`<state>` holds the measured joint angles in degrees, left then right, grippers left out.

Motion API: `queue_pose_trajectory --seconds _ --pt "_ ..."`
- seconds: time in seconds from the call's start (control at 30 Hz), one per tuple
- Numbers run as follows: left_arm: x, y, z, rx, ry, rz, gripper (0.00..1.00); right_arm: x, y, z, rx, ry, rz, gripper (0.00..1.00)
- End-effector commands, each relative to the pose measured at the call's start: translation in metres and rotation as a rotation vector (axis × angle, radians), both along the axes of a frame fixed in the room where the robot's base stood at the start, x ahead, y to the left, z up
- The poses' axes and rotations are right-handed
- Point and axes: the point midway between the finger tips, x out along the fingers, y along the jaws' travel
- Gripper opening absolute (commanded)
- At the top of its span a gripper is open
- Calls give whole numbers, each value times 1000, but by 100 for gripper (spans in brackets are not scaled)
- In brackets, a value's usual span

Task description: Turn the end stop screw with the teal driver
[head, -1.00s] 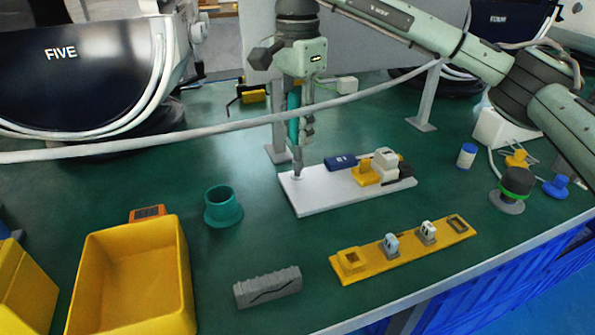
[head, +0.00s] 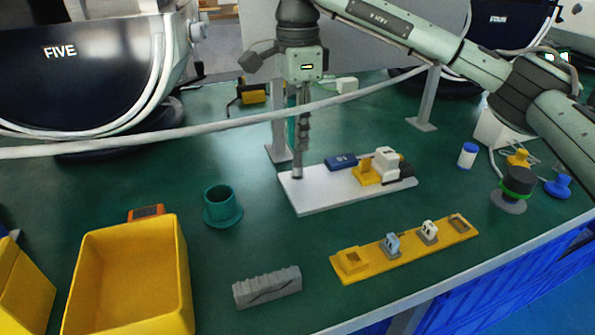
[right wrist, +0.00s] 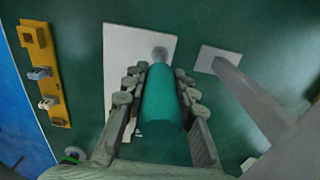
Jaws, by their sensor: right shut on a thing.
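My right gripper (head: 302,142) points down over the left end of a white plate (head: 322,199). It is shut on the teal driver (head: 291,131), which stands about upright and is mostly hidden behind the fingers in the head view. The right wrist view shows the teal handle (right wrist: 162,103) between both fingers, with a round grey part (right wrist: 160,53) beyond it over the white plate (right wrist: 122,44). A grey shaft end (head: 297,170) meets the plate's left end. The end stop screw itself cannot be made out there. My left gripper is not in view.
The plate also carries a blue block (head: 341,162) and yellow and white parts. A yellow strip (head: 365,266), a grey ribbed block (head: 267,287), a teal cup (head: 222,207) and a yellow bin (head: 90,285) stand in front.

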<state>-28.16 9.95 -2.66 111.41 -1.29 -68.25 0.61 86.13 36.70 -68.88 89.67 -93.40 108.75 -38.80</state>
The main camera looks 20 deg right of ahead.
Motion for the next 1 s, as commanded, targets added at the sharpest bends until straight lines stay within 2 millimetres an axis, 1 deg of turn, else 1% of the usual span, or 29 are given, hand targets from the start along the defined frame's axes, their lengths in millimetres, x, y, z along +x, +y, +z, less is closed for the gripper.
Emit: queue_pose_trajectory --seconds 0.1,0.37,0.43,0.6,0.73,0.8,1.0 --pt "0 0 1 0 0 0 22 0 0 0 0 0 -97 0" --pt "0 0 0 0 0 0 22 0 0 0 0 0 -115 0" --pt "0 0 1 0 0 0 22 0 0 0 0 0 -147 0" --pt "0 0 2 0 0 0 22 0 0 0 0 0 -387 0" --pt "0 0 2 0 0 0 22 0 0 0 0 0 -519 0" --pt "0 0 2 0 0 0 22 0 0 0 0 0 -544 0" --pt "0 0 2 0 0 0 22 0 0 0 0 0 -546 0"
